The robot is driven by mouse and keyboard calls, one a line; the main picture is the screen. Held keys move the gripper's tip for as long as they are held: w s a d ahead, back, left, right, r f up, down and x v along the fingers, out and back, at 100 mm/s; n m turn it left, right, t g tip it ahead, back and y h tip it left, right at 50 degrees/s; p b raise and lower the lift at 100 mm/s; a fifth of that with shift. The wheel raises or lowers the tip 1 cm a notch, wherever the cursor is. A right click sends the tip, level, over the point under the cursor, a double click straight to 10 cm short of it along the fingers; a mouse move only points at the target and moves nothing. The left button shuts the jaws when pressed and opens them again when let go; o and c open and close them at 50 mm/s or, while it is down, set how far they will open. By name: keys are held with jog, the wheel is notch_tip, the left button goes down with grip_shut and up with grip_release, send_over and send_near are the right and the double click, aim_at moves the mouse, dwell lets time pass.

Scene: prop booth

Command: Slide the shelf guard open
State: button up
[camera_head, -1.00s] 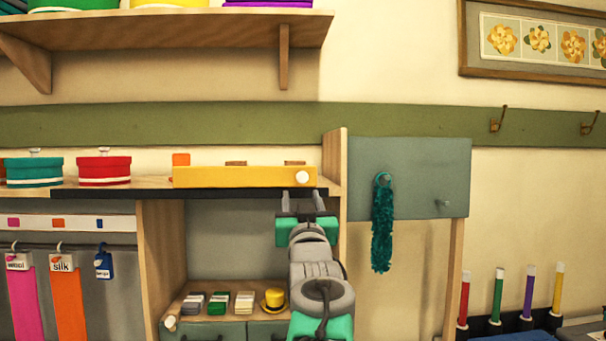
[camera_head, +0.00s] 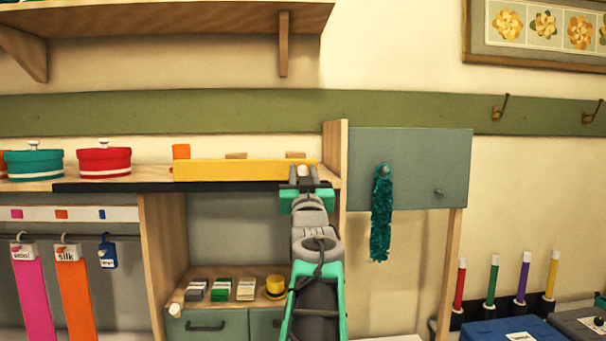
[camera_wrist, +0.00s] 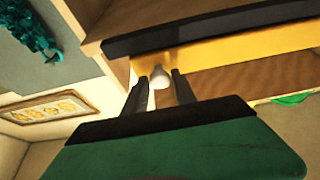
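The shelf guard (camera_head: 235,171) is a yellow bar along the front of the middle shelf, at its right part. In the wrist view the guard (camera_wrist: 225,50) runs across the upper right. Its white round knob (camera_head: 303,171) is near its right end. My gripper (camera_head: 304,177) is at the knob, partly covering it in the head view. In the wrist view the knob (camera_wrist: 160,76) is between the two dark fingertips, with a small gap showing on each side. The fingers are apart and not closed on it.
Orange and tan items (camera_head: 181,151) stand behind the guard. Teal (camera_head: 34,164) and red (camera_head: 104,162) round boxes stand left of it on the shelf. A wooden upright (camera_head: 334,150) is close on the right, then a grey-green panel (camera_head: 425,165) with a hanging teal boa (camera_head: 381,215).

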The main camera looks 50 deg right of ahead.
grip_shut()
dwell(1.0)
